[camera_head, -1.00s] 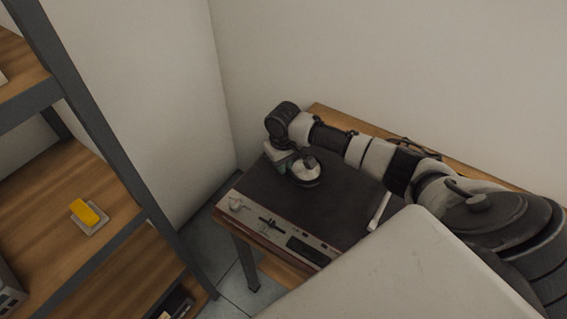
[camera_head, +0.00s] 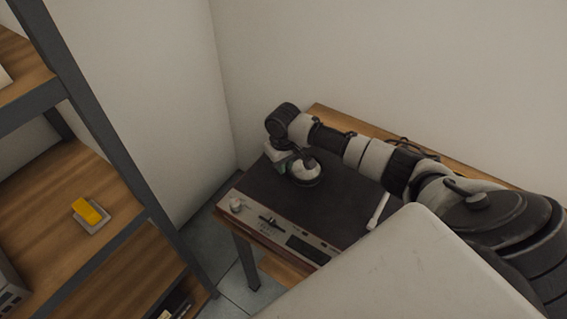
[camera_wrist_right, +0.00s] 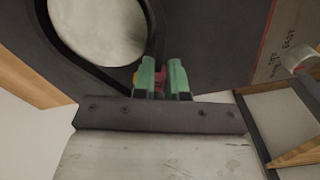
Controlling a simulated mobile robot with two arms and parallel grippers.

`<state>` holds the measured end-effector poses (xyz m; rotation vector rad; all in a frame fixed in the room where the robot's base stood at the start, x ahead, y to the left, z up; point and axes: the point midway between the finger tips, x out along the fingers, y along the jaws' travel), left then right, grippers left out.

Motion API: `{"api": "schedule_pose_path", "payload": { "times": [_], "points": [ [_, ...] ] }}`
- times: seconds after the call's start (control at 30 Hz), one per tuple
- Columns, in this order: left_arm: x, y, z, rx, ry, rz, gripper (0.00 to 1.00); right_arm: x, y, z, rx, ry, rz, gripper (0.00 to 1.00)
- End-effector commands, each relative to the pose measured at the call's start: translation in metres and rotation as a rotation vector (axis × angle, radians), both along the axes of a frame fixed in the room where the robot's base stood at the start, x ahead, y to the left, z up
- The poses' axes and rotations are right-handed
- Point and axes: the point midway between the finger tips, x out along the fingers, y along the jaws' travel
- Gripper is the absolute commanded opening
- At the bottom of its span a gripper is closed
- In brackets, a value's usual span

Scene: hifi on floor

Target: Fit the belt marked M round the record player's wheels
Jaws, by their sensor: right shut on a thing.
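In the right wrist view, a black belt (camera_wrist_right: 72,68) loops around the pale wheel (camera_wrist_right: 100,25). The green fingertips (camera_wrist_right: 162,74) are shut on a small red part at the belt's near end. No M mark is readable. My left gripper is out of view.
A white tonearm-like bar (camera_head: 378,211) lies at the player's right. A dark cable (camera_head: 412,146) lies at the table's back. A shelf rack (camera_head: 60,225) with a yellow block (camera_head: 88,211) stands at left. Walls close in the back.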

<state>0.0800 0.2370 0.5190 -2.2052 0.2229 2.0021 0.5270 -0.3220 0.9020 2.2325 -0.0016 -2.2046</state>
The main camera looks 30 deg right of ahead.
Motion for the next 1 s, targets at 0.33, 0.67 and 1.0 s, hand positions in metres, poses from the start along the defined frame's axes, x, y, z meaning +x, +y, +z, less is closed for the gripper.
{"api": "schedule_pose_path", "payload": {
  "times": [0.33, 0.67, 1.0],
  "points": [
    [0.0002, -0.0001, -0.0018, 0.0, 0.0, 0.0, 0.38, -0.0058, 0.0007, -0.0103, -0.002, 0.019, 0.0, 0.0],
    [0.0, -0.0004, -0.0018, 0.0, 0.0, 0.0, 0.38, -0.0056, -0.0012, -0.0096, -0.006, 0.019, -0.001, 0.42],
    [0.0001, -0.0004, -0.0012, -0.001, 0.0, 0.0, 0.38, -0.0059, -0.0049, -0.0081, -0.013, 0.021, -0.005, 0.42]
  ]
}}
